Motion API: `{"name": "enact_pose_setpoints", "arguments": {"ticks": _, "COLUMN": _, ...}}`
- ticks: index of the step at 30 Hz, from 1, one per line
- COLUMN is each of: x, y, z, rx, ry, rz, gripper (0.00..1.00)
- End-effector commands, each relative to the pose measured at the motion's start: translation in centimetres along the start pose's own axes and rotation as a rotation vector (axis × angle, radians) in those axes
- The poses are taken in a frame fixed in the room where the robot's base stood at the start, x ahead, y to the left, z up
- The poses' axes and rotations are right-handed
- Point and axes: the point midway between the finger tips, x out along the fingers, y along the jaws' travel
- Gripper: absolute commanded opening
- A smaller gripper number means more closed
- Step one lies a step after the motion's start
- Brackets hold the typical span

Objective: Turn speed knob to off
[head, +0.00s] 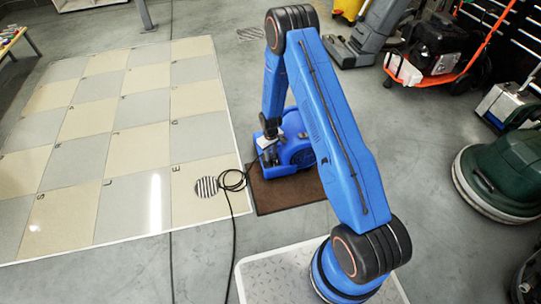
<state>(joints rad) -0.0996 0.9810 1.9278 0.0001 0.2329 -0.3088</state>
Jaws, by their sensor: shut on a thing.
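A blue blower (298,155) sits on a brown mat (262,199) near the middle of the head view. My arm comes up from the lower right, bends at the top and reaches down to the blower's left side. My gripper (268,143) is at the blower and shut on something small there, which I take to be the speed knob. The knob itself is hidden by the gripper and too small to make out, so its setting cannot be read.
A black cable (234,215) loops on the floor left of the mat. A checkered tile panel (140,150) covers the left. A green floor machine (505,170), an orange-framed machine (435,75) and a grey cleaner (370,35) stand right and back. Grey floor between is clear.

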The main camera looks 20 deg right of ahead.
Motion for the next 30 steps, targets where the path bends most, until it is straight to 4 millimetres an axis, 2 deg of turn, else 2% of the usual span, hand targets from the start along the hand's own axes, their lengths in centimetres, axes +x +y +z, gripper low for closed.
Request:
{"name": "enact_pose_setpoints", "arguments": {"ticks": 7, "x": 0.0, "y": 0.0, "z": 0.0, "rx": 0.0, "ry": 0.0, "rz": 0.0, "gripper": 0.03}}
{"name": "enact_pose_setpoints", "arguments": {"ticks": 8, "x": 0.0, "y": 0.0, "z": 0.0, "rx": 0.0, "ry": 0.0, "rz": 0.0, "gripper": 0.3}}
{"name": "enact_pose_setpoints", "arguments": {"ticks": 9, "x": 0.0, "y": 0.0, "z": 0.0, "rx": 0.0, "ry": 0.0, "rz": 0.0, "gripper": 0.4}}
{"name": "enact_pose_setpoints", "arguments": {"ticks": 10, "x": 0.0, "y": 0.0, "z": 0.0, "rx": 0.0, "ry": 0.0, "rz": 0.0, "gripper": 0.44}}
{"name": "enact_pose_setpoints", "arguments": {"ticks": 22, "x": -0.5, "y": 0.0, "z": 0.0, "rx": 0.0, "ry": 0.001, "rz": 0.0, "gripper": 0.44}}
{"name": "enact_pose_setpoints", "arguments": {"ticks": 26, "x": -2.0, "y": 0.0, "z": -0.1, "rx": 0.001, "ry": 0.003, "rz": 0.001, "gripper": 0.44}}
{"name": "enact_pose_setpoints", "arguments": {"ticks": 30, "x": -4.3, "y": 0.0, "z": -0.1, "rx": 0.0, "ry": 0.004, "rz": 0.001, "gripper": 0.44}}
